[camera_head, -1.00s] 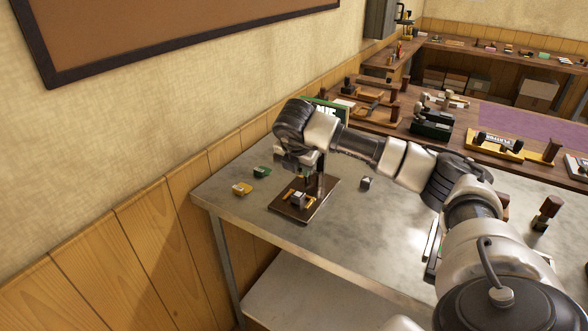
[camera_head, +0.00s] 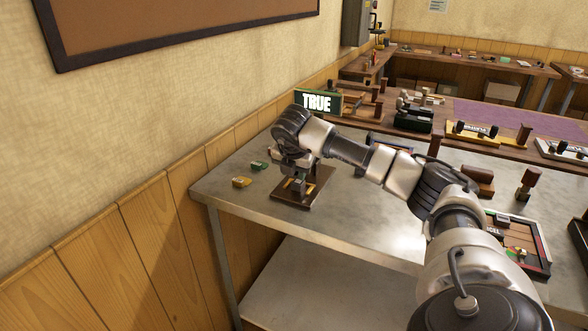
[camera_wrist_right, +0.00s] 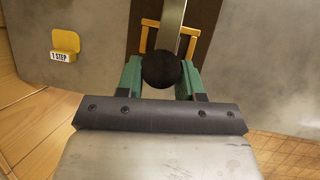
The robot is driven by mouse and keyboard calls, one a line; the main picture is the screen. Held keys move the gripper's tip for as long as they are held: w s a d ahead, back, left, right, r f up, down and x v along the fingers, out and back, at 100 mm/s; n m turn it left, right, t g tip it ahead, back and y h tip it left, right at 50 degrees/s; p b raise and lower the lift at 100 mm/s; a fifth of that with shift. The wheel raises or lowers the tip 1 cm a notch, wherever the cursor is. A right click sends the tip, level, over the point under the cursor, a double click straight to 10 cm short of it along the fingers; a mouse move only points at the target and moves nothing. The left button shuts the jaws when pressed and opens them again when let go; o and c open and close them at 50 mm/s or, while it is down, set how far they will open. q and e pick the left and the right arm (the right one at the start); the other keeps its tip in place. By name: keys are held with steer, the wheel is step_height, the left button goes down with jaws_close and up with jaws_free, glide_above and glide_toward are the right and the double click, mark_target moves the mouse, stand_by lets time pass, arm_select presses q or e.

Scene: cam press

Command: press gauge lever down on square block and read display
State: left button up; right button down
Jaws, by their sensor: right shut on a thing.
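The gauge stands on a brown base plate (camera_head: 318,190) near the left end of the metal table. In the right wrist view its metal lever (camera_wrist_right: 172,22) ends in a black round knob (camera_wrist_right: 161,69). My right gripper (camera_head: 297,172) points down over the gauge; its green fingers are shut on the knob. A small grey block (camera_head: 299,186) shows under the gripper in the head view, partly hidden; I cannot tell whether the lever touches it. The green-framed display (camera_head: 318,102) behind my wrist reads "TRUE". My left gripper is out of view.
A yellow piece (camera_head: 241,182) lies left of the base; its tag reads "1 STEP" in the right wrist view (camera_wrist_right: 63,57). A green piece (camera_head: 259,166) lies behind it. A tray (camera_head: 520,243) stands at right. The front middle of the metal table is clear.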

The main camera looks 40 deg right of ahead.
mark_target(295, 186)
steer(key=shift+s+a+f+b, duration=0.15)
steer(key=shift+f+b, duration=0.2)
steer(key=shift+f, duration=0.2)
steer(key=shift+a+f+b, duration=0.1)
steer(key=shift+f+b, duration=0.2)
steer(key=shift+f, duration=0.2)
steer(key=shift+f+h+b, duration=0.35)
steer(key=shift+h+b, duration=0.05)
steer(key=shift+b, duration=0.2)
steer(key=shift+a+f+h, duration=0.1)
steer(key=shift+h, duration=0.2)
steer(key=shift+b, duration=0.3)
steer(key=c, duration=0.7)
jaws_free()
steer(key=shift+d, duration=0.2)
steer(key=shift+c, duration=0.2)
steer(key=v, duration=1.1)
steer(key=shift+s, duration=0.25)
